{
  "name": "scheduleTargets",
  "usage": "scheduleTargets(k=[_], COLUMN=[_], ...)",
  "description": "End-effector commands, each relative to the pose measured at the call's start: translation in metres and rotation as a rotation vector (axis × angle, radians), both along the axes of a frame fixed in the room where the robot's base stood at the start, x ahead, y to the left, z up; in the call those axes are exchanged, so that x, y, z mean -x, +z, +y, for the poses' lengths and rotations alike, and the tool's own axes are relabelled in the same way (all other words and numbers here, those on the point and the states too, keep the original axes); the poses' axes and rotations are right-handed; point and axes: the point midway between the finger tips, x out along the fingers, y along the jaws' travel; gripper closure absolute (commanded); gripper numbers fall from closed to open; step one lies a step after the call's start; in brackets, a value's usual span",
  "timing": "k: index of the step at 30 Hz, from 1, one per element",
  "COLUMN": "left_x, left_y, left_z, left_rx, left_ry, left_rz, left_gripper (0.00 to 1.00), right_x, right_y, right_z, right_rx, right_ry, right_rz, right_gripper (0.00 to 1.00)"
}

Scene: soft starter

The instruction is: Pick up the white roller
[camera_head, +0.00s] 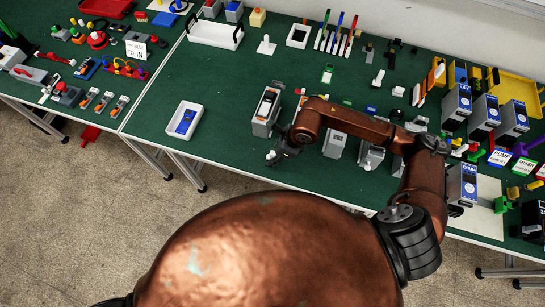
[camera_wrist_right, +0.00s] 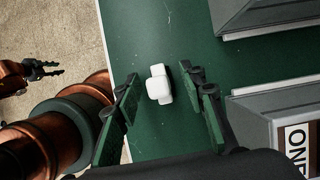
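A small white block-like piece (camera_wrist_right: 158,86), which looks like the white roller, lies on the green table top near its front edge in the right wrist view. My right gripper (camera_wrist_right: 162,112) is open above it, with one green-padded finger on each side and visible gaps to both.
Grey boxes (camera_head: 265,112) stand just beyond and right of my right gripper; one (camera_wrist_right: 290,120) bears a "ONE" label in the wrist view. A white tray (camera_head: 172,119) with a blue piece lies to the left. The green table top (camera_head: 220,150) between is clear.

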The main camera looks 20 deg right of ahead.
Motion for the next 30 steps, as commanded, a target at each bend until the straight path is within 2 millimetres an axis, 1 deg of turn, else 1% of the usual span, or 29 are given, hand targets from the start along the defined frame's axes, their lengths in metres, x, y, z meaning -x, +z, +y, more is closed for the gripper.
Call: scheduleTargets(k=[2,18,30], left_x=[-0.0002,-0.0035,-0.0039], left_y=[0.0000,0.0002,-0.0001], left_z=[0.0001,-0.0002,-0.0002], left_rx=[0.000,0.001,0.001], left_ry=[0.000,0.000,-0.001], left_rz=[0.000,-0.005,-0.005], left_gripper=[0.72,0.72,0.72], right_x=[0.0002,0.0002,-0.0001], right_y=[0.0001,0.0005,0.0022], right_z=[-0.0001,-0.0001,0.0000], right_rx=[0.000,0.000,-0.001], right_ry=[0.000,0.000,0.000], right_rz=[0.000,0.000,-0.001], right_gripper=[0.64,1.00,1.00])
